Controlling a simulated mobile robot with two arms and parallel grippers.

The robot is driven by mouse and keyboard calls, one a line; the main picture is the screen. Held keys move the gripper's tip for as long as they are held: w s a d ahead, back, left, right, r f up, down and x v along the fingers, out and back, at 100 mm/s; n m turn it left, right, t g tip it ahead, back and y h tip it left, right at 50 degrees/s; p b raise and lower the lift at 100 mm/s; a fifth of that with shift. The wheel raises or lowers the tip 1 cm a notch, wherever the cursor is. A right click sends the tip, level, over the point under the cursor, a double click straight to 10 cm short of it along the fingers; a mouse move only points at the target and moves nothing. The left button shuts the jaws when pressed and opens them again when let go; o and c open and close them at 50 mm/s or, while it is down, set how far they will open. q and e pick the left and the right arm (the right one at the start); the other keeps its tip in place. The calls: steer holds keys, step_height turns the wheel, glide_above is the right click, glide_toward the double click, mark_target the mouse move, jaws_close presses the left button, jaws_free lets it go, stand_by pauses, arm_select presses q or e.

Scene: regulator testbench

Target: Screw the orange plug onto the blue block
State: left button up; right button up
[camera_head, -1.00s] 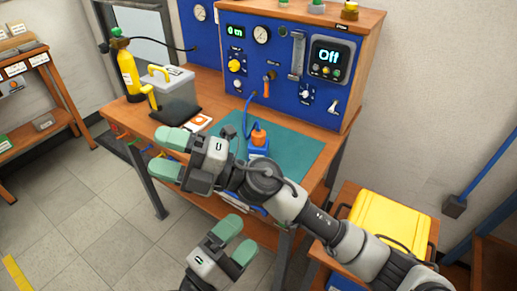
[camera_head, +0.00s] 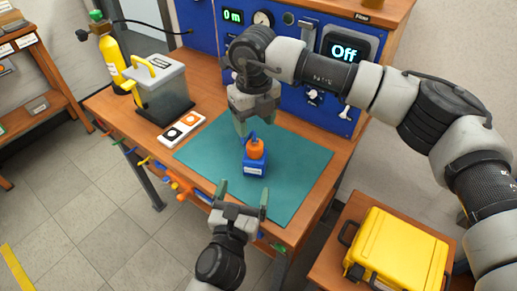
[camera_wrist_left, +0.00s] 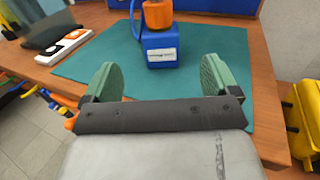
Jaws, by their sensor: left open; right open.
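The blue block (camera_head: 254,167) stands on the green mat (camera_head: 300,165), with a white label on its front. The orange plug (camera_head: 255,149) sits upright on top of it, with a blue hose beside it; I cannot tell how tightly it is seated. In the left wrist view the block (camera_wrist_left: 162,50) and plug (camera_wrist_left: 158,14) are ahead, beyond the fingers. My left gripper (camera_head: 241,192) is open and empty at the mat's front edge, its green fingers pointing at the block. My right gripper (camera_head: 243,124) is open, pointing down just above and behind the plug; its fingers are partly hidden.
A small panel with black and orange round pads (camera_head: 182,131) lies left of the mat. The blue instrument panel (camera_head: 285,88) closes off the back. A yellow case (camera_head: 400,250) sits lower right.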

mark_target(253, 163)
arm_select(q)
steer(key=shift+s, duration=0.1)
arm_select(e)
steer(key=shift+s, duration=0.1)
arm_select(q)
steer(key=x, duration=1.1)
steer(key=shift+s, duration=0.1)
steer(key=c, duration=1.7)
jaws_close()
arm_select(e)
steer(key=n, duration=0.4)
steer(key=shift+n, duration=0.4)
steer(key=n, duration=0.4)
steer(key=shift+f, duration=3.95)
